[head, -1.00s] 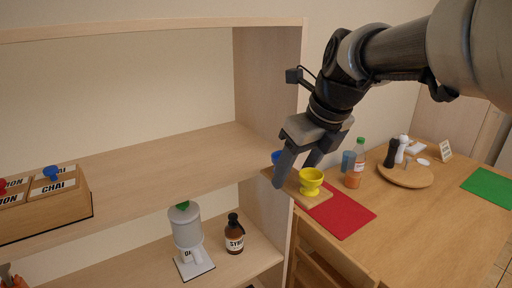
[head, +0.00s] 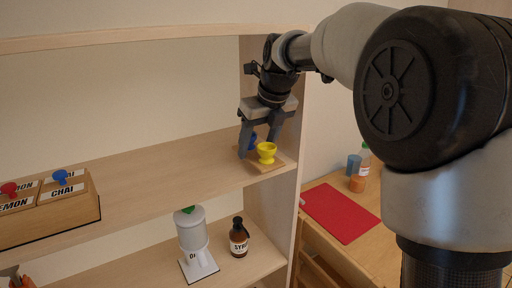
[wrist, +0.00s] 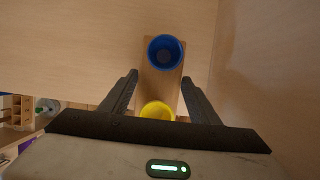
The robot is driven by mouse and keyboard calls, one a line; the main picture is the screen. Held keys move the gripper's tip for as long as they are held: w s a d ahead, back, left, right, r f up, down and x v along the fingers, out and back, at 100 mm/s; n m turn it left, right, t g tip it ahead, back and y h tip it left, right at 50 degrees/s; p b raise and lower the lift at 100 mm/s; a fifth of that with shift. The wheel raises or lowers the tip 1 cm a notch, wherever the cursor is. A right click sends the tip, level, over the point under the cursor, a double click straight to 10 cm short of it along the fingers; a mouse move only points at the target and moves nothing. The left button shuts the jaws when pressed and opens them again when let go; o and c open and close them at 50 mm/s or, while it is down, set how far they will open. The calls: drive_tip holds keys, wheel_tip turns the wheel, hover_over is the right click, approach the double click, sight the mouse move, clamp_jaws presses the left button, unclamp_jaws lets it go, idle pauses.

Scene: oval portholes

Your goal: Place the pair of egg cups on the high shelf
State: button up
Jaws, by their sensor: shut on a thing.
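The pair of egg cups is a yellow cup (head: 267,151) and a blue cup (head: 252,139) on one small wooden board (head: 276,163). My gripper (head: 257,148) is shut on this board, with a finger on either side. The board is at the right end of the high shelf (head: 150,182), near its side panel; I cannot tell whether it touches the shelf. In the wrist view the blue cup (wrist: 166,51) is farther out and upright, and the yellow cup (wrist: 157,110) is partly hidden by my gripper (wrist: 159,82).
A wooden box (head: 55,208) with CHAI and LEMON labels stands at the shelf's left. A grey dispenser (head: 192,232) and a brown syrup bottle (head: 238,240) are on the lower shelf. A red mat (head: 340,211) lies on the table. The high shelf's middle is clear.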

drive_tip(key=shift+w+a+f, duration=0.3)
drive_tip(key=shift+w+f, duration=0.15)
drive_tip(key=shift+w, duration=0.05)
drive_tip(key=shift+s+f, duration=0.1)
drive_tip(key=shift+f, duration=0.15)
drive_tip(key=shift+f, duration=0.2)
drive_tip(key=o, duration=1.3)
drive_tip(key=shift+o, duration=0.2)
drive_tip(key=shift+r, duration=0.1)
drive_tip(key=v, duration=0.7)
drive_tip(key=shift+r+p, duration=0.35)
